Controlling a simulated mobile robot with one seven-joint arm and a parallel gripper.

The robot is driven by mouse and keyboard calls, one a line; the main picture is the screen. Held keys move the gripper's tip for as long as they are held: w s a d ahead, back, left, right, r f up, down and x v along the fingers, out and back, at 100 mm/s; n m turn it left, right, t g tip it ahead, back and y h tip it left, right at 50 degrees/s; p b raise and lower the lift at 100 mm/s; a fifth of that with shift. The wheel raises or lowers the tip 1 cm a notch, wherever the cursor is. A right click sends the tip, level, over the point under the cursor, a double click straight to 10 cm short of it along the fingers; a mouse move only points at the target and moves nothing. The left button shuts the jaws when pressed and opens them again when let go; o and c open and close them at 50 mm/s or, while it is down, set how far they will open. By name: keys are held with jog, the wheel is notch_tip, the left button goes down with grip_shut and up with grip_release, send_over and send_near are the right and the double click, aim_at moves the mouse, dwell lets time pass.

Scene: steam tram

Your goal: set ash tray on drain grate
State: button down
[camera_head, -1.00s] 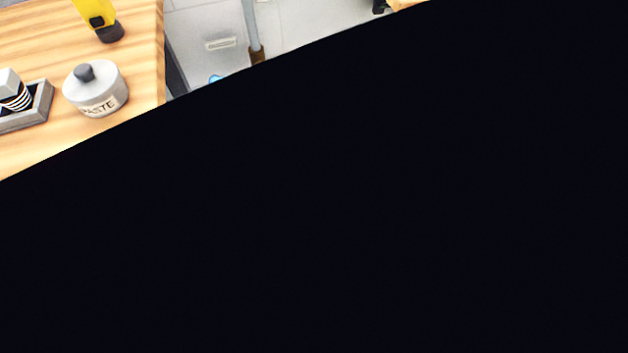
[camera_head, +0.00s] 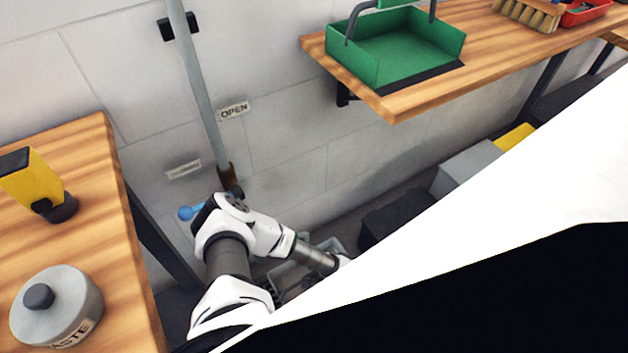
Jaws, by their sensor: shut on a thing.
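My arm (camera_head: 228,255) reaches down toward the floor between the two benches. Its far end goes behind a large white shape at right, so my gripper's fingertips are hidden. A grey, tray-like or grate-like thing (camera_head: 290,277) shows in part on or near the floor, behind and under my forearm. I cannot tell whether it is the ash tray or the drain grate, or whether my gripper touches it. No other ash tray or grate can be made out.
A wooden bench (camera_head: 95,215) at left holds a paste pot (camera_head: 58,308) and a yellow tool (camera_head: 32,185). A wooden shelf (camera_head: 420,100) at right holds a green pan (camera_head: 410,45). Dark and grey boxes (camera_head: 465,165) stand below the shelf.

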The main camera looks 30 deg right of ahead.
notch_tip(320, 180, down, 6)
jog(key=shift+f+b, duration=0.2)
jog(key=shift+b, duration=0.4)
jog(key=c, duration=1.2)
grip_release()
jog(key=p+v, duration=0.2)
jog(key=v, duration=1)
